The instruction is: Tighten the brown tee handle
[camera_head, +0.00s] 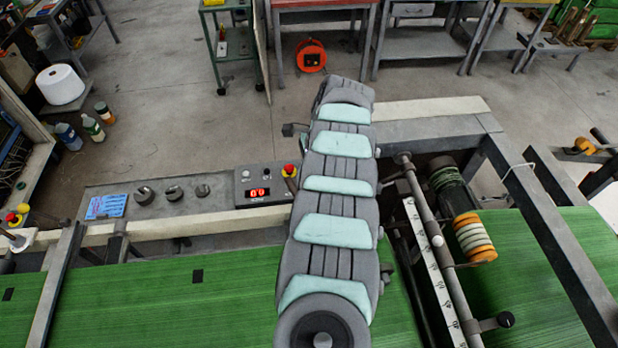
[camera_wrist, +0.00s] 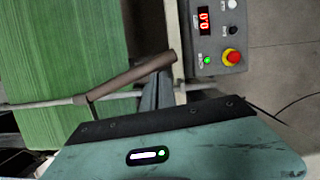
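The brown tee handle (camera_wrist: 125,82) shows in the wrist view as a round bar slanting up to the right, with a short stem near its lower left end. In the head view only a brown end (camera_head: 291,186) shows beside my arm, by the red button; my arm hides the rest. My gripper (camera_wrist: 160,88) shows in the wrist view as grey finger parts beyond its teal body, close to the bar's right half. I cannot tell whether they touch the bar, or how far apart they are. In the head view my gripper is hidden behind my arm.
A control box (camera_head: 262,184) with a red display and red stop button stands beside the handle. A pale rail (camera_head: 200,227) runs along the green sack web (camera_head: 150,300). Right of my arm are a scaled bar (camera_head: 432,270) and an orange-white roll (camera_head: 474,237).

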